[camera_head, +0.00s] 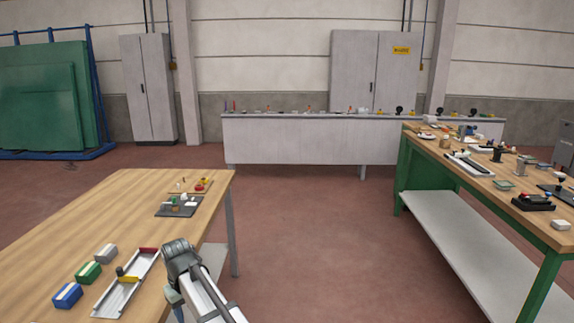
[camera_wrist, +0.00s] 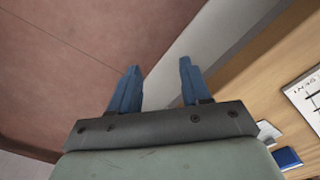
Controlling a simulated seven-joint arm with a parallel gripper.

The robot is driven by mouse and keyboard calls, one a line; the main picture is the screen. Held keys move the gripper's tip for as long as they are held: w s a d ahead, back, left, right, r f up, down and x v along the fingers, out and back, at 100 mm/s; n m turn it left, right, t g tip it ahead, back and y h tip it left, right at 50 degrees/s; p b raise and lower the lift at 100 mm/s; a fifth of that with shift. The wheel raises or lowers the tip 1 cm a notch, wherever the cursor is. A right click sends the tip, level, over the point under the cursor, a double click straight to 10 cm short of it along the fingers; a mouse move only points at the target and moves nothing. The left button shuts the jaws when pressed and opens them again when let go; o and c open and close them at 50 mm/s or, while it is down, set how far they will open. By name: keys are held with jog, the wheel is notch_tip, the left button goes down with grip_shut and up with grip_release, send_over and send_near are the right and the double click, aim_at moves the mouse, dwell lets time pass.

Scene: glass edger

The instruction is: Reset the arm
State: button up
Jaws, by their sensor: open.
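My gripper (camera_wrist: 159,66) is open in the wrist view, with two blue fingers apart and nothing between them. Beyond the fingers are the red floor and the edge of the wooden table (camera_wrist: 235,75). In the head view my arm stands at the right edge of the near wooden table (camera_head: 110,215), beside the metal channel tray (camera_head: 112,300); the fingers are not clear there.
Blue (camera_head: 67,295), green (camera_head: 88,272) and grey (camera_head: 105,253) boxes stand left of the tray. A dark tray (camera_head: 163,211) and a small wooden board (camera_head: 178,190) lie farther back. A cluttered green-framed bench (camera_head: 405,165) stands right; floor between is clear.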

jog(key=w+d+f+m, duration=0.1)
jog(key=d+f+m, duration=0.1)
jog(key=d+f, duration=0.5)
jog(key=w+d+f+m, duration=0.1)
jog(key=d+f, duration=0.2)
jog(key=d, duration=0.8)
jog(key=d+f+m, duration=0.2)
jog(key=d+f, duration=0.2)
jog(key=d, duration=0.5)
jog(key=s+d+f+m, duration=0.2)
jog(key=s+d+f, duration=0.25)
jog(key=d, duration=0.55)
jog(key=s+d+f+m, duration=0.2)
jog(key=s+d+f, duration=0.25)
jog(key=d, duration=0.55)
jog(key=s+f+g, duration=0.3)
jog(key=s+f, duration=0.7)
jog(key=s, duration=0.4)
jog(key=s+f+g, duration=0.3)
jog(key=s+f, duration=0.7)
jog(key=s, duration=0.4)
jog(key=shift+s+a+f+g, duration=0.3)
jog(key=shift+s+f+g, duration=0.05)
jog(key=shift+f+g, duration=0.05)
